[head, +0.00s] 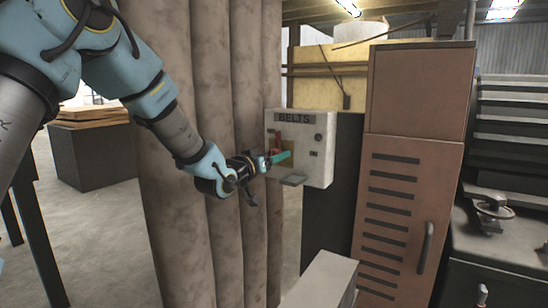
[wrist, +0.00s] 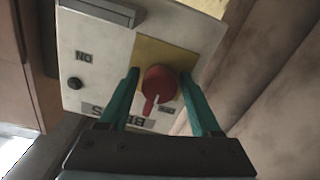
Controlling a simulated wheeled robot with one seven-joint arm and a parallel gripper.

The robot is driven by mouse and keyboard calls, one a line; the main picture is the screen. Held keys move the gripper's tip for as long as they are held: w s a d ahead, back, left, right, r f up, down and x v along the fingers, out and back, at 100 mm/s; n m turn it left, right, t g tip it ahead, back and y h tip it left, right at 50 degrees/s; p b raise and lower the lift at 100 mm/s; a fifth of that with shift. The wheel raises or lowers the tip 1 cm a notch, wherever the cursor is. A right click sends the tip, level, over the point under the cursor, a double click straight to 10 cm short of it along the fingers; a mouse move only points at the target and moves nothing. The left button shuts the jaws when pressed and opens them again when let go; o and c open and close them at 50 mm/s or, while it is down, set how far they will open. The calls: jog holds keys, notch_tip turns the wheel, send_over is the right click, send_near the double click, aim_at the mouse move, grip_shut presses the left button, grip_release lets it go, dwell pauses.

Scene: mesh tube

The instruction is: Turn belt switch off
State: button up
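The belt switch is a red rotary knob (wrist: 160,84) on a yellow plate, on a pale control box (head: 313,158) labelled BELTS. In the wrist view, which shows the box upside down, its handle with a white line points down toward the BELTS lettering. An ON label (wrist: 84,57) is left of it, and a small label (wrist: 167,110) is just below it. My gripper (wrist: 160,74) is open, with one teal finger on each side of the knob. I cannot tell whether either finger touches it. In the head view my gripper (head: 281,157) is at the box front, partly covering the red knob (head: 276,139).
A black button (wrist: 75,84) is on the box, and a grey ledge (head: 293,180) juts from its lower front. Thick mottled columns (head: 225,110) stand left of the box. A brown cabinet (head: 405,195) stands to the right. A pale block (head: 320,283) is below.

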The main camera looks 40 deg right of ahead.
jog(key=shift+o, duration=0.9)
jog(key=b+v, duration=0.2)
jog(key=v, duration=0.8)
jog(key=shift+a, duration=0.4)
